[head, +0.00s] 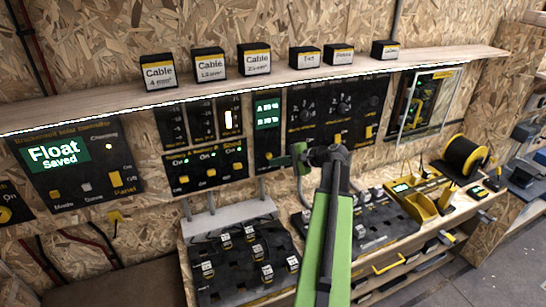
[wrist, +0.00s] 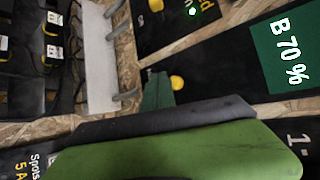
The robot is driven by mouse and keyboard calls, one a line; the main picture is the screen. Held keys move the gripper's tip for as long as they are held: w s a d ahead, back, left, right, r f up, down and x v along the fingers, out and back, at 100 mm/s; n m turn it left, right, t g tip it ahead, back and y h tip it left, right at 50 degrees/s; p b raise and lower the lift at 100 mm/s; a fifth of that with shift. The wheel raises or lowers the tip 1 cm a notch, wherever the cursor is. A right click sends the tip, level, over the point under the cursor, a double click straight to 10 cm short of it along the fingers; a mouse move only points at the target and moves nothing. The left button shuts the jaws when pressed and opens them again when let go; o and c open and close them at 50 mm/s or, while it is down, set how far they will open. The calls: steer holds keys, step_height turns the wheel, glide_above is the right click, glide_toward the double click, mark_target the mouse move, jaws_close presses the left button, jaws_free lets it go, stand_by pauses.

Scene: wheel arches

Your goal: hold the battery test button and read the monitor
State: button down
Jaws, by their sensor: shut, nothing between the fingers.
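The battery monitor (head: 267,115) is a narrow black panel on the wall with a green screen showing an A line and a B line. The A figure is too small to read surely. In the wrist view the screen (wrist: 291,48) is turned sideways and reads B 70 %; its A line is out of frame. A round yellow button (wrist: 177,82) sits on the black panel below the screen. My gripper (wrist: 158,90) is shut and empty, its tip right beside the button. I cannot tell whether they touch.
A switch panel (head: 205,167) with yellow buttons is left of the monitor, and a knob panel (head: 338,108) is to its right. A shelf (head: 250,82) with labelled boxes runs above.

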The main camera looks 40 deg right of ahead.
steer(key=s, duration=0.1)
steer(key=s+a, duration=0.1)
steer(key=s, duration=0.1)
steer(key=s+a, duration=0.1)
steer(key=shift+s, duration=0.25)
steer(key=shift+w, duration=0.1)
steer(key=w+a+f+n+g+y, duration=0.1)
steer(key=w+a+f+n+g, duration=0.15)
steer(key=a, duration=0.55)
steer(key=w+a+f+n+g, duration=0.2)
steer(key=w+a+f+n, duration=0.1)
steer(key=a, duration=0.4)
steer(key=w+a+f+n+g+y, duration=0.1)
steer(key=w+a+f+n+g, duration=0.15)
steer(key=a, duration=0.55)
steer(key=s+a+f+n+g+h, duration=0.1)
steer(key=a+n, duration=0.4)
steer(key=a, duration=0.6)
steer(key=s+a+f+n+g+h, duration=0.2)
steer(key=a+f+n+g+h, duration=0.2)
steer(key=a, duration=0.7)
steer(key=shift+s+f+n+h, duration=0.3)
steer(key=shift+f+n+h, duration=0.2)
steer(key=shift+n, duration=0.1)
